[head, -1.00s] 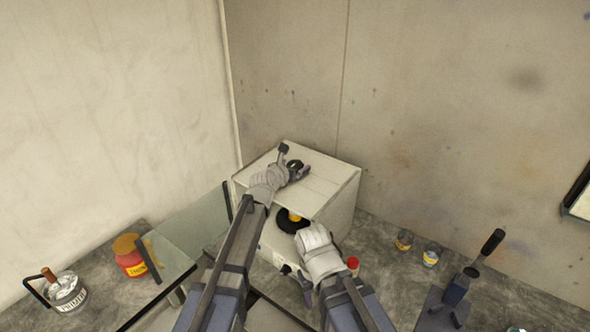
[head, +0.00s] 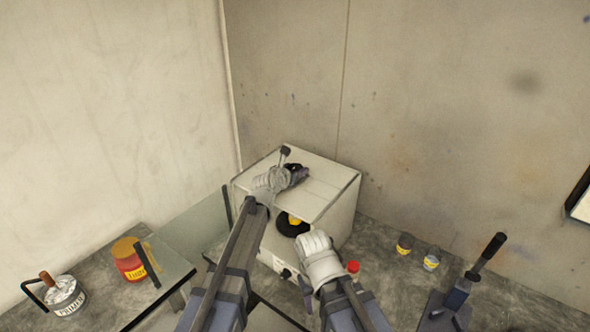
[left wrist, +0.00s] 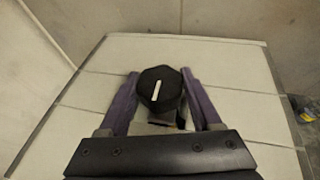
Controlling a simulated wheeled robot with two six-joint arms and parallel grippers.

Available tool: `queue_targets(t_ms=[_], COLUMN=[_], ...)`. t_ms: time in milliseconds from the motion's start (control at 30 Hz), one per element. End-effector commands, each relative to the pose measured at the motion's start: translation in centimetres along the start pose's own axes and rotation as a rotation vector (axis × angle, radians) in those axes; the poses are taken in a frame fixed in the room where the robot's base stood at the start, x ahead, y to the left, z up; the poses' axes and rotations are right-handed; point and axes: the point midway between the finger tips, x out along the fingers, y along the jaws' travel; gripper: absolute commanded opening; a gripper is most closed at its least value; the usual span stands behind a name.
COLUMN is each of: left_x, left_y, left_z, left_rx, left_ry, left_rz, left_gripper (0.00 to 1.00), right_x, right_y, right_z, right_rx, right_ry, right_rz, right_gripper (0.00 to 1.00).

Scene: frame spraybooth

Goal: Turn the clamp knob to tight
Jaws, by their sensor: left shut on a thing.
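The clamp knob (left wrist: 160,88) is black and faceted, with a white line across its top that leans slightly right of upright in the left wrist view. It sits above the pale panelled top of a white box (head: 325,183). My left gripper (head: 298,172) is shut on the knob, one purple finger on each side of it in the left wrist view (left wrist: 160,95). In the head view the gripper mostly hides the knob. My right gripper (head: 308,285) hangs low in front of the box; its fingers are largely hidden behind its wrist.
A black lever with a dark ball end (head: 285,151) stands behind my left gripper. A black and yellow disc (head: 292,223) is on the box front. A red cap (head: 353,266), small cans (head: 404,243) and a dark lever tool (head: 458,294) stand right; a red jar (head: 129,262) and primer can (head: 65,297) left.

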Motion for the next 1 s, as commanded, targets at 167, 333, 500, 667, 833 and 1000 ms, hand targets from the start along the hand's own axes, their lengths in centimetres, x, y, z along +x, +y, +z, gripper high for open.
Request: queue_targets(t_ms=[167,333,500,667,833,1000], left_x=[-0.02,-0.02,0.01,0.06,0.19,0.33], left_y=[0.01,0.07,0.21,0.35,0.42,0.49], left_z=[0.00,0.01,0.02,0.05,0.12,0.19], left_rx=[0.000,0.003,0.020,0.053,0.102,0.165], left_ry=[0.000,0.000,0.000,-0.001,-0.001,-0.002], left_rz=[0.000,-0.010,-0.055,-0.134,-0.255,-0.405], left_gripper=[0.10,0.10,0.10,0.10,0.10,0.10], right_x=[0.00,0.00,-0.01,-0.01,-0.01,-0.01], right_y=[0.00,0.00,0.00,0.00,0.00,0.00], right_z=[0.00,0.00,0.00,0.00,0.00,0.00], right_rx=[0.000,0.000,0.000,0.000,0.000,0.000], right_ry=[0.000,0.000,0.000,0.000,0.000,0.000], right_rz=[0.000,0.000,0.000,0.000,0.000,0.000], right_gripper=[0.50,0.50,0.50,0.50,0.50,0.50])
